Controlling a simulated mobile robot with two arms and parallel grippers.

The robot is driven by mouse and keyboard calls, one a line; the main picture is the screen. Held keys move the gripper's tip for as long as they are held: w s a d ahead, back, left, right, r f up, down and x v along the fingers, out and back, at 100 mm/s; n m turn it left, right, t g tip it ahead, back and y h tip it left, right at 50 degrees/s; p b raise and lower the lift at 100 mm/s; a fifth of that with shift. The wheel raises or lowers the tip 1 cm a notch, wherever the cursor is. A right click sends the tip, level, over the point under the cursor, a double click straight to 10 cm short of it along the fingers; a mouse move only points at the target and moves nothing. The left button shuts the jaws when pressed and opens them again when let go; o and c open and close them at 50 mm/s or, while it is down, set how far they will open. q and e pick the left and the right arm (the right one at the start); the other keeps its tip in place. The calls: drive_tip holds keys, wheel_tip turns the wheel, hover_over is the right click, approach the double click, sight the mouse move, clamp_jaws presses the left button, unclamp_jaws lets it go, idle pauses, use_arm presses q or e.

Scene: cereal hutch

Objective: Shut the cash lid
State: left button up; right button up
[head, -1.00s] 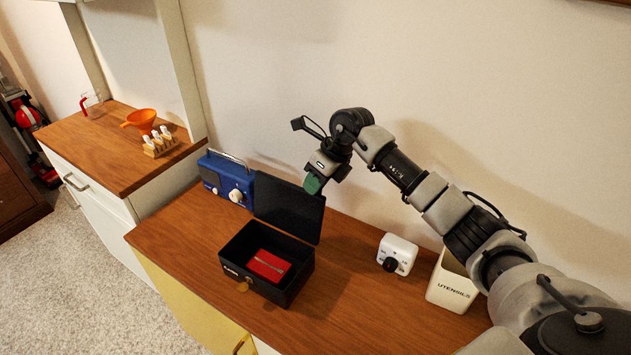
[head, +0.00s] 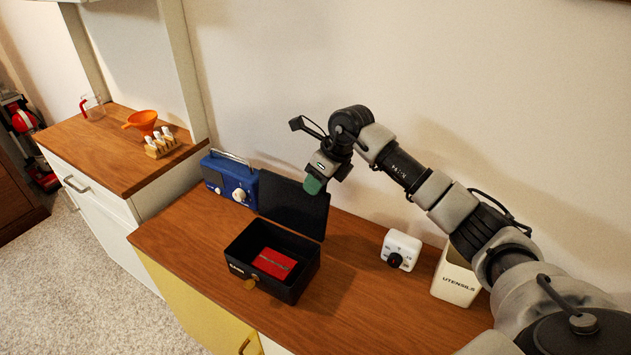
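The black cash box (head: 300,284) sits on the wooden counter with a red item (head: 274,263) inside. Its lid (head: 293,208) stands raised at the back, tilted up from the box. My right gripper (head: 313,186) hangs over the upper right part of the lid, with its green fingertip pointing down. It overlaps the lid's top edge in the picture; I cannot tell whether they touch or whether the fingers are apart. My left gripper is not in view.
A blue radio (head: 229,180) stands close to the lid's left side. A white timer (head: 400,249) and a white utensils pot (head: 455,279) stand to the right. The counter (head: 350,310) in front and right of the box is clear.

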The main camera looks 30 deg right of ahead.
drive_tip(key=shift+d, duration=0.3)
drive_tip(key=shift+r, duration=0.2)
drive_tip(key=shift+s+r+p, duration=0.2)
drive_tip(key=shift+r+p, duration=0.3)
drive_tip(key=shift+r, duration=0.1)
drive_tip(key=shift+s+d+r+p, duration=0.15)
drive_tip(key=shift+d+r+p, duration=0.35)
drive_tip(key=shift+r, duration=0.25)
use_arm(q)
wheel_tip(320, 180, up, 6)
drive_tip(key=p, duration=0.4)
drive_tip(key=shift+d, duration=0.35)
use_arm(e)
drive_tip(key=v, duration=0.9)
drive_tip(key=shift+d, duration=0.3)
drive_tip(key=shift+f, duration=0.1)
